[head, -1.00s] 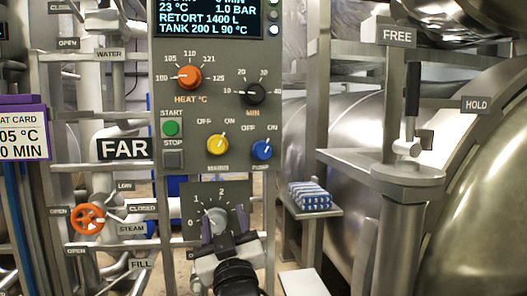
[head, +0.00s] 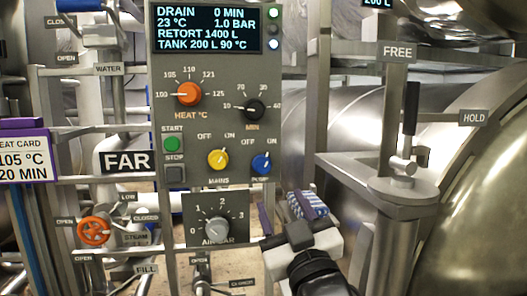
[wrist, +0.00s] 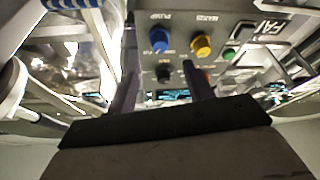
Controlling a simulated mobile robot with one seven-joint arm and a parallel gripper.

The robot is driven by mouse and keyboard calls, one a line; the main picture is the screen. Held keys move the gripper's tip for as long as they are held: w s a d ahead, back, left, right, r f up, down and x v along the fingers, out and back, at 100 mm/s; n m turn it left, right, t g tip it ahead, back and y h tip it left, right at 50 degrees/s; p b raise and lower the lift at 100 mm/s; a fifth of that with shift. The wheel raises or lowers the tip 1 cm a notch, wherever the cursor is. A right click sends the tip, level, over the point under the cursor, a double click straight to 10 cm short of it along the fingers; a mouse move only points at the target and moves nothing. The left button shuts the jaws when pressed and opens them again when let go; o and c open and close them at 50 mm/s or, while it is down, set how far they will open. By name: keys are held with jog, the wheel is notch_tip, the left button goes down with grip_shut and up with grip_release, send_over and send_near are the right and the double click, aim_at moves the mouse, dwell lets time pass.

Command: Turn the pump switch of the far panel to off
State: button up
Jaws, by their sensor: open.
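The blue pump switch (head: 261,164) is on the lower right of the grey panel marked FAR (head: 126,161). Its white mark appears to point up and right, towards ON. The yellow mains switch (head: 218,160) is to its left. My gripper (head: 281,213) is open and empty, below and slightly right of the pump switch, apart from it. In the wrist view, the pump switch (wrist: 159,40) shows upside down ahead, between the directions of my two dark fingers (wrist: 160,68). The mains switch (wrist: 201,46) is beside it.
The air dial (head: 217,229) is below the switches, left of my gripper. A post with a lever (head: 410,110) and a large steel vessel (head: 480,200) stand to the right.

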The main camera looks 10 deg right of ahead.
aim_at(264, 168)
jog(key=p+x, duration=0.8)
jog(key=x, duration=0.3)
jog(key=shift+s+a+p, duration=0.1)
jog(key=shift+a+p, duration=0.05)
jog(key=shift+p, duration=0.2)
jog(key=shift+w+r, duration=0.15)
jog(key=shift+w, duration=0.45)
jog(key=shift+c, duration=0.4)
jog(key=c, duration=0.9)
